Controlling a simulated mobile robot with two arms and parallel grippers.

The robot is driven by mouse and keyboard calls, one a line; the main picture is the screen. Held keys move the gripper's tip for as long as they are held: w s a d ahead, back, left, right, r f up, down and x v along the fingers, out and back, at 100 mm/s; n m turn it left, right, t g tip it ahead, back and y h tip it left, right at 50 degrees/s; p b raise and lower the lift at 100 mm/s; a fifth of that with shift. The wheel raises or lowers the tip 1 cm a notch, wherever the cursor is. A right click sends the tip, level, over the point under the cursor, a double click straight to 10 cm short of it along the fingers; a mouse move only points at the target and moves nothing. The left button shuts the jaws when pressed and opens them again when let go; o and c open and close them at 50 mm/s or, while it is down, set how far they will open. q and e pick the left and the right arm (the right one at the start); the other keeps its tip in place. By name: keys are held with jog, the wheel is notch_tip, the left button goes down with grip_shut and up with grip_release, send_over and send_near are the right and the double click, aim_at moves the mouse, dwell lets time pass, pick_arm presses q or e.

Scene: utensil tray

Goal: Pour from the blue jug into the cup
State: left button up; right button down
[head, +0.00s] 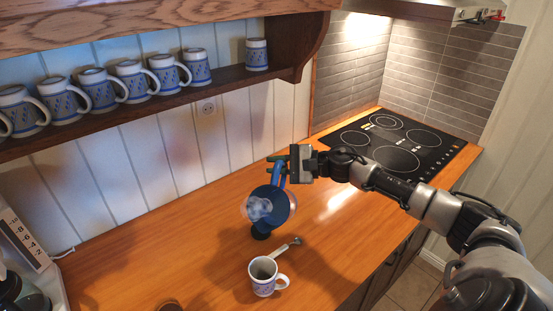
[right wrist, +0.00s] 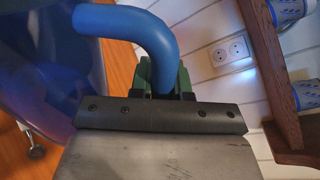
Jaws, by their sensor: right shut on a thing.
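The blue jug (head: 281,201) hangs in the air above the counter, tilted, with its round whitish end turned toward the head camera and the lower left. My right gripper (head: 279,168) is shut on its handle. In the right wrist view the blue handle (right wrist: 145,28) runs between the green fingers (right wrist: 166,78), and the jug's body (right wrist: 45,60) fills the left side. The white and blue cup (head: 262,285) stands upright on the counter, below the jug in the head view, apart from it, handle to the right. No stream between them is visible. My left gripper is out of view.
A small metal utensil (head: 289,245) lies just behind the cup. A dark object (head: 261,235) shows under the jug. Several mugs (head: 131,80) line the shelf (head: 150,106). A black cooktop (head: 395,143) is at the back right. The counter's left part is mostly clear.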

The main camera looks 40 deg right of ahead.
aim_at(276, 189)
jog(key=shift+s+a+r+n+p, duration=0.3)
jog(key=shift+a+r+n+p, duration=0.25)
jog(key=shift+p, duration=0.6)
jog(key=shift+s+a+f+n+h+p, duration=0.1)
jog(key=shift+s+a+n+h+p, duration=0.25)
jog(key=shift+n+p, duration=0.2)
jog(key=shift+s+a+f+b, duration=0.15)
jog(key=shift+f+b, duration=0.2)
jog(key=shift+b, duration=0.25)
jog(key=shift+s+a+f+n+h+b, duration=0.1)
jog(key=shift+s+a+n+h+b, duration=0.25)
jog(key=shift+n+b, duration=0.65)
jog(key=shift+a, duration=0.1)
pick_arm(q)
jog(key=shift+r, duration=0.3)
pick_arm(e)
jog(key=shift+s+a, duration=0.1)
pick_arm(q)
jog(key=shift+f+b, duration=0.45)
jog(key=shift+b, duration=0.1)
pick_arm(e)
jog(key=shift+s+a+t, duration=0.3)
jog(key=shift+s+a, duration=0.05)
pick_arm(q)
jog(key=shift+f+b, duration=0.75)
pick_arm(e)
jog(key=shift+s+a+f+n, duration=0.3)
jog(key=shift+s+a+n, duration=0.2)
jog(key=shift+a+n, duration=0.25)
